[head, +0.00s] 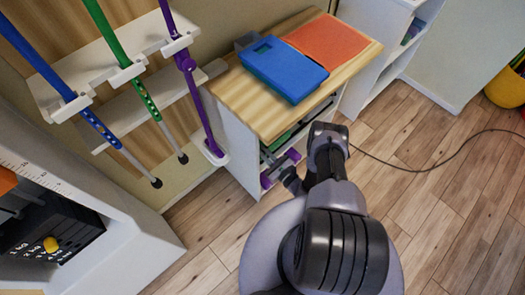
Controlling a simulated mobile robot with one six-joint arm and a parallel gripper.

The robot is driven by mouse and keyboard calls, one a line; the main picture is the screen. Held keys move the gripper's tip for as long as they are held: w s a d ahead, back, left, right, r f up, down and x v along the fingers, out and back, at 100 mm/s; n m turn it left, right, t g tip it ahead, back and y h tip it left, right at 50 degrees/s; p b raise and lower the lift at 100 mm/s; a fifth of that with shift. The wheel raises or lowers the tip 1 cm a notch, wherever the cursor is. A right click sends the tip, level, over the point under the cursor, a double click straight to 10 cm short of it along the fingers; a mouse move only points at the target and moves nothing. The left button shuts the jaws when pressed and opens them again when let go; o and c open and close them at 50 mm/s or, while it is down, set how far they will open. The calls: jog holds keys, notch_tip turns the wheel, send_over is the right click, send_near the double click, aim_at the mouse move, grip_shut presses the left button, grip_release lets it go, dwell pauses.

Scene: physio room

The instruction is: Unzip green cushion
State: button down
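I see no green cushion that I can make out for sure, and no zip. A small strip of something green (279,142) shows in the open side of the wooden-topped cabinet, just under its top; I cannot tell what it is. My gripper (291,181) is low beside the open side of this cabinet, close to a purple dumbbell-like thing (267,180). It is small, dark and partly hidden by my own arm, so its fingers cannot be made out.
A blue case (284,68) and an orange flat pad (327,42) lie on the cabinet's wooden top (247,100). Blue, green (146,97) and purple crutches hang in a white rack at left. A black cable (430,166) crosses the open wooden floor at right.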

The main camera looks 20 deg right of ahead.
jog(key=shift+d, duration=0.1)
jog(key=c, duration=1.6)
grip_release()
jog(key=shift+w, duration=0.1)
jog(key=v, duration=1.7)
jog(key=shift+s+d+p, duration=0.15)
jog(key=shift+s+p, duration=0.05)
jog(key=shift+p, duration=0.15)
